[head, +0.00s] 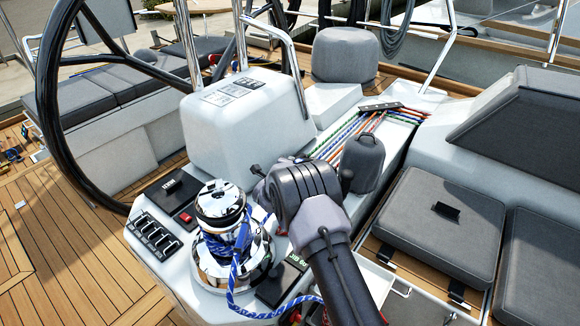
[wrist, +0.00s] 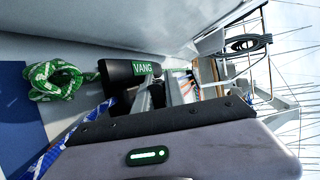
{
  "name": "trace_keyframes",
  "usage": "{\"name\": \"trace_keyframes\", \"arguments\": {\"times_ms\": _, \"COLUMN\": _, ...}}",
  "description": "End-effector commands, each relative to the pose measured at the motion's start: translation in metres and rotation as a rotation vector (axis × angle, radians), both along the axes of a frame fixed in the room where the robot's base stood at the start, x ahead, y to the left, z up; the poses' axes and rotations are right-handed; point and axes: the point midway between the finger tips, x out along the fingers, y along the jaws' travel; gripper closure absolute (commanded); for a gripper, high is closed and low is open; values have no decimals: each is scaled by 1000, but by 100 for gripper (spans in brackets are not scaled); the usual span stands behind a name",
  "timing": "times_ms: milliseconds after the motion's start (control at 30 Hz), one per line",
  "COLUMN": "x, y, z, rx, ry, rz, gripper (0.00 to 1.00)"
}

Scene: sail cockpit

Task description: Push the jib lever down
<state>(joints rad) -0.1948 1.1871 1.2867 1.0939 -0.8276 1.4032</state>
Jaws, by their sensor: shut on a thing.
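In the head view, a black lever with a small green label (head: 275,287) is on the white console beside the chrome winch, partly behind my arm. In the wrist view, a black lever labelled VANG (wrist: 124,74) shows close to my gripper (wrist: 163,96). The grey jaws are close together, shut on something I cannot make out. I cannot tell whether they touch the VANG lever. In the head view, my wrist and arm hide the fingertips.
The chrome winch (head: 222,240) carries blue rope. A row of black switches (head: 155,236) and a black panel (head: 174,195) are left of it. A large steering wheel (head: 52,110) stands at left. Green rope (wrist: 55,80) lies coiled near the VANG lever.

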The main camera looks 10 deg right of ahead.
Motion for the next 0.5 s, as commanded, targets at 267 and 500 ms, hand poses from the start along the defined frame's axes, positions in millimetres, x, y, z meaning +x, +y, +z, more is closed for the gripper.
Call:
{"name": "trace_keyframes", "arguments": {"times_ms": 267, "x": 2, "y": -2, "z": 3, "rx": -2, "ry": -6, "rz": -2, "gripper": 82}}
{"name": "trace_keyframes", "arguments": {"times_ms": 500, "x": 1, "y": -1, "z": 2, "rx": -1, "ry": -4, "rz": -1, "gripper": 64}}
